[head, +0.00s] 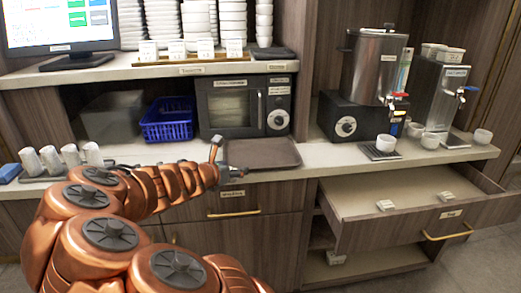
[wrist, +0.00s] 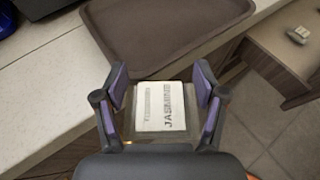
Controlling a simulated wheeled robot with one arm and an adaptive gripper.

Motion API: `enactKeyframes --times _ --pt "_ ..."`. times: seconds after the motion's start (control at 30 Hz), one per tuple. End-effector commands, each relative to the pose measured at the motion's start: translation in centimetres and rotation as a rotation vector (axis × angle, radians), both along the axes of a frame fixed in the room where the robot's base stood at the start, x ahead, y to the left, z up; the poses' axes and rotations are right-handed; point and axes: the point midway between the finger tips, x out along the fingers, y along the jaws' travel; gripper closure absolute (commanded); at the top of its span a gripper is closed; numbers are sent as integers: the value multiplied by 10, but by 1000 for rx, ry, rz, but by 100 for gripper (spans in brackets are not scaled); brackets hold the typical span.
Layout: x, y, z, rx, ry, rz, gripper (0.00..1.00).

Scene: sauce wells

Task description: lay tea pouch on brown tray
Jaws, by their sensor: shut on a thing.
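A white tea pouch (wrist: 160,106) with "JASMINE" printed on it is between the fingers of my gripper (wrist: 162,88) in the wrist view. My gripper is shut on it. In the head view my gripper (head: 230,172) is at the counter's front edge, by the near side of the brown tray (head: 262,152). The tray also shows in the wrist view (wrist: 165,30), flat and empty, just ahead of the pouch. I cannot make out the pouch clearly in the head view.
A dark microwave (head: 245,105) stands behind the tray, with a blue basket (head: 167,122) to its left. White cups (head: 50,160) stand on the left counter. At right, an open drawer (head: 400,190) holds small white pouches (head: 385,205), below steel dispensers (head: 375,68).

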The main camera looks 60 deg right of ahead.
Motion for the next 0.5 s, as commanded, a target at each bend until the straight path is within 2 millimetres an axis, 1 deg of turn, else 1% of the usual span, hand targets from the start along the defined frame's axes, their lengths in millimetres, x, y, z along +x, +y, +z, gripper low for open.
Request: enactKeyframes --times 0.03,0.1,0.23,0.3,0.37,0.43,0.5 --pt "-16 -12 11 3 -3 -46 63" --pt "-34 -24 18 3 -2 -97 63" --pt "-57 -39 28 2 -2 -163 63" --pt "-64 -44 31 0 -1 -181 63" --pt "-66 -47 32 1 0 -190 63" --pt "-64 -51 32 2 -1 -193 63" --pt "-57 -57 32 1 -3 -192 63"
